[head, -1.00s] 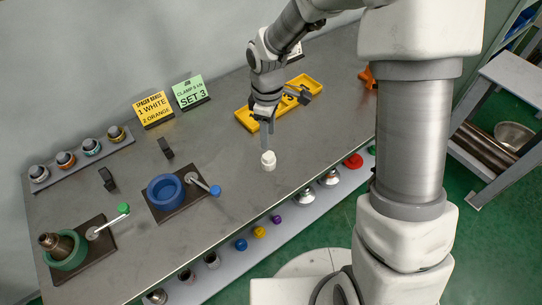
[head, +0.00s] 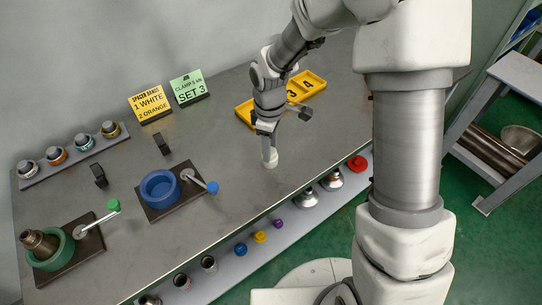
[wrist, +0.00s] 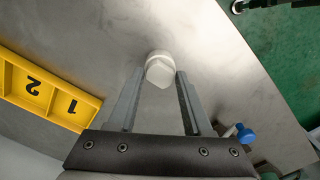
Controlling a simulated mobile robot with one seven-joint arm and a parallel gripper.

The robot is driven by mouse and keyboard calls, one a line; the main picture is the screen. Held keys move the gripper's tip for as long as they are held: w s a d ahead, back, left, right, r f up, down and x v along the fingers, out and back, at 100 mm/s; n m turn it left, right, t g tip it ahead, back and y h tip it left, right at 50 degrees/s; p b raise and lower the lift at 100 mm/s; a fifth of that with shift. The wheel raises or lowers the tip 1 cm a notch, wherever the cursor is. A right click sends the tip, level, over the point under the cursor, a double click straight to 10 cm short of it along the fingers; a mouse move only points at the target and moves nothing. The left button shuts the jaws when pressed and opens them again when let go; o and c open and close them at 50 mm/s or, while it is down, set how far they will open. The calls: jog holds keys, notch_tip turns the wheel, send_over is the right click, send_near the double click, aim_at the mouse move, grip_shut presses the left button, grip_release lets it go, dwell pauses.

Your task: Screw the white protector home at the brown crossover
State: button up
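The white protector (head: 271,162) stands on the grey bench near its front edge. My gripper (head: 268,150) points down over it. In the wrist view the white protector (wrist: 160,70) shows at the fingertips, between the two open fingers of my gripper (wrist: 162,78), with a narrow gap visible on each side. The brown crossover (head: 38,242) sits tilted in the green vise (head: 50,258) at the far left of the bench. The inside of the crossover's end is too small to make out.
A blue vise (head: 160,188) stands between the protector and the green vise. Both vises have handles sticking out. Yellow numbered bins (head: 307,88) lie behind my gripper. Sign cards (head: 150,103) and a rack of rings (head: 75,155) line the back. A lower shelf (head: 225,268) holds several coloured parts.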

grip_shut()
jog(key=shift+r+p, duration=2.05)
jog(key=shift+r, duration=0.5)
